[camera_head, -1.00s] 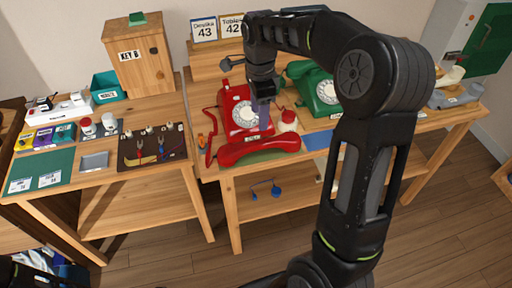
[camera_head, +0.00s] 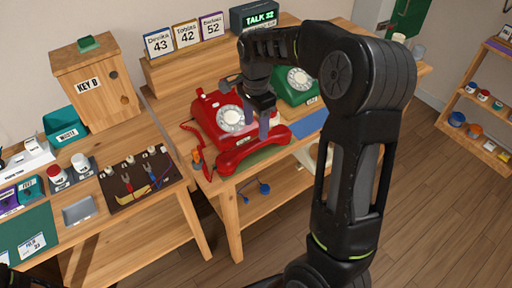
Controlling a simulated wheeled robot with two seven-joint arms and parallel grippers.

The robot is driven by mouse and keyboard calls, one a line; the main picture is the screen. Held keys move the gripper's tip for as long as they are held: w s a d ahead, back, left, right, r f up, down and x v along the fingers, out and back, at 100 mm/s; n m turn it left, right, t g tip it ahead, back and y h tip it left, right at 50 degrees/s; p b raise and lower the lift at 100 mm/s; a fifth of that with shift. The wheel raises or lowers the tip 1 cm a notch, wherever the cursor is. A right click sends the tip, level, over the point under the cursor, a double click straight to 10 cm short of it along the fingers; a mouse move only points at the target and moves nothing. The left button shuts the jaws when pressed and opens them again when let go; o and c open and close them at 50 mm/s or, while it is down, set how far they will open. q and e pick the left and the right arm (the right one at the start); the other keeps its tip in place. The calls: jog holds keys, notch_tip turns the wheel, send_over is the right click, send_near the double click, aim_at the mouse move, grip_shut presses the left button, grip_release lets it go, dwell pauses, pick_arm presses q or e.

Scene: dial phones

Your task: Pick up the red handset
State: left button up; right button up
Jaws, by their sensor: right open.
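The red handset (camera_head: 246,153) lies off the hook on the table, in front of the red dial phone (camera_head: 207,116). A red cord joins them at the left. My right gripper (camera_head: 263,128) points down just over the handset, near its right half. Its jaws are open and hold nothing. The gripper hides part of the phone's right side, and I cannot tell whether a finger touches the handset. My left gripper does not show clearly; only a dark bit is at the lower left corner.
A green dial phone (camera_head: 298,84) stands behind my right forearm. Number cards (camera_head: 186,35) and a TALK display (camera_head: 261,18) stand on the shelf behind. A wooden key box (camera_head: 98,82) and a tool mat (camera_head: 140,181) are on the left table.

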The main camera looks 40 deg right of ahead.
aim_at(255, 142)
jog(key=shift+w+a, duration=0.1)
jog(key=shift+a, duration=0.05)
jog(key=shift+f, duration=1.3)
notch_tip(255, 142, down, 5)
jog(key=shift+f+p, duration=0.1)
jog(key=shift+p, duration=0.5)
jog(key=shift+c, duration=0.4)
grip_shut()
